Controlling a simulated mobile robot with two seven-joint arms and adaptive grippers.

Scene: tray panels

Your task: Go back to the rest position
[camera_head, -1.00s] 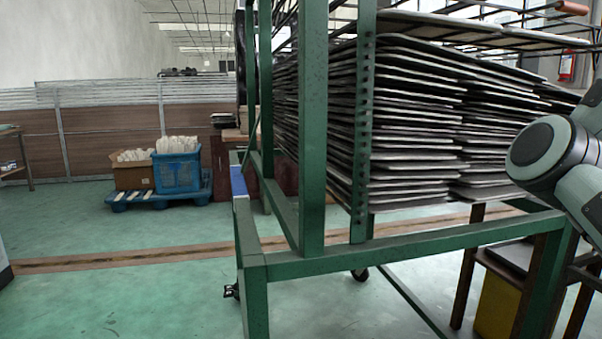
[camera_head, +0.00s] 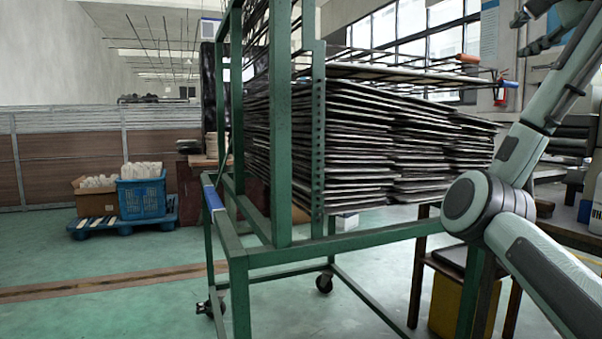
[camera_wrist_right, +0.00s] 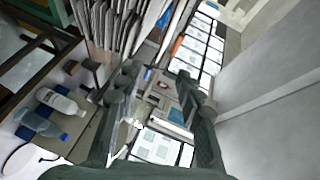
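The green metal rack (camera_head: 283,130) stands in the middle of the head view, loaded with a tall stack of thin dark tray panels (camera_head: 390,150). My right arm rises on the right side of that view. My right gripper (camera_head: 517,35) is at the upper right, raised beyond the panels' right end, with its fingers apart. In the right wrist view my right gripper (camera_wrist_right: 160,76) has a clear gap between its fingers and nothing between them. The panels (camera_wrist_right: 112,22) show at the top left there. My left gripper is in neither view.
A dark stool (camera_head: 450,262) with a yellow box (camera_head: 450,305) under it stands by the rack's right end. A blue crate (camera_head: 142,197) and cardboard box (camera_head: 97,200) sit on a pallet at left. Bottles (camera_wrist_right: 62,101) show in the wrist view. Floor at front left is clear.

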